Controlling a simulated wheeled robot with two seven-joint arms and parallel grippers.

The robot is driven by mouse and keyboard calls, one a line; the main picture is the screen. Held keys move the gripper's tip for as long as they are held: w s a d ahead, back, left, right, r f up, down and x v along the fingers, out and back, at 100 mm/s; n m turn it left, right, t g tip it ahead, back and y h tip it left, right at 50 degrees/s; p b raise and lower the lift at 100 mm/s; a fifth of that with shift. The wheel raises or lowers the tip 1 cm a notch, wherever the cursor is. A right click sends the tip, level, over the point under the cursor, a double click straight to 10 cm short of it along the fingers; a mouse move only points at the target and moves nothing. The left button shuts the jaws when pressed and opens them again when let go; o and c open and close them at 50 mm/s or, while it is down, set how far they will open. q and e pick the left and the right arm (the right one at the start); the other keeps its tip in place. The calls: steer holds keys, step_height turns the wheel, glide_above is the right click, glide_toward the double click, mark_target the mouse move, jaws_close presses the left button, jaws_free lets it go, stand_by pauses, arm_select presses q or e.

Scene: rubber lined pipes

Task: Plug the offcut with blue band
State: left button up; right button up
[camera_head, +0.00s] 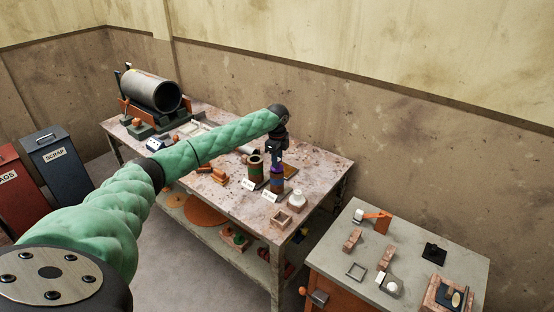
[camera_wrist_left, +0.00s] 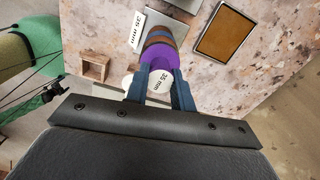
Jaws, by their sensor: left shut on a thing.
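The offcut with the blue band (camera_wrist_left: 160,38) is a short brown pipe piece standing on a grey plate by a "35 mm" card. In the head view it stands near the table's front edge (camera_head: 277,187). My left gripper (camera_wrist_left: 160,88) is shut on a purple plug (camera_wrist_left: 160,58) with a white top marked "35 mm". The plug is at the offcut's upper end; I cannot tell how deep it sits. In the head view my left gripper (camera_head: 276,158) points down over the offcut. My right gripper is not in view.
A wider offcut with a green band (camera_head: 255,170) stands just left. A white plug (camera_head: 298,195) and a square open box (camera_head: 282,219) are to the right. An orange-brown framed panel (camera_wrist_left: 228,32) lies beside the offcut. A large pipe (camera_head: 152,92) rests at the table's far end.

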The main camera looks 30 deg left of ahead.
arm_select(q)
steer(key=shift+f, duration=0.1)
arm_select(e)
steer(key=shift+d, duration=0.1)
arm_select(q)
steer(key=shift+f, duration=0.2)
steer(key=o, duration=1)
steer(key=shift+o, duration=0.2)
steer(key=shift+r, duration=0.25)
step_height(320, 180, up, 2)
steer(key=shift+r+b, duration=0.1)
steer(key=shift+b, duration=0.75)
step_height(320, 180, up, 4)
steer(key=shift+f+b, duration=0.2)
steer(key=shift+b, duration=0.5)
steer(key=shift+r, duration=0.75)
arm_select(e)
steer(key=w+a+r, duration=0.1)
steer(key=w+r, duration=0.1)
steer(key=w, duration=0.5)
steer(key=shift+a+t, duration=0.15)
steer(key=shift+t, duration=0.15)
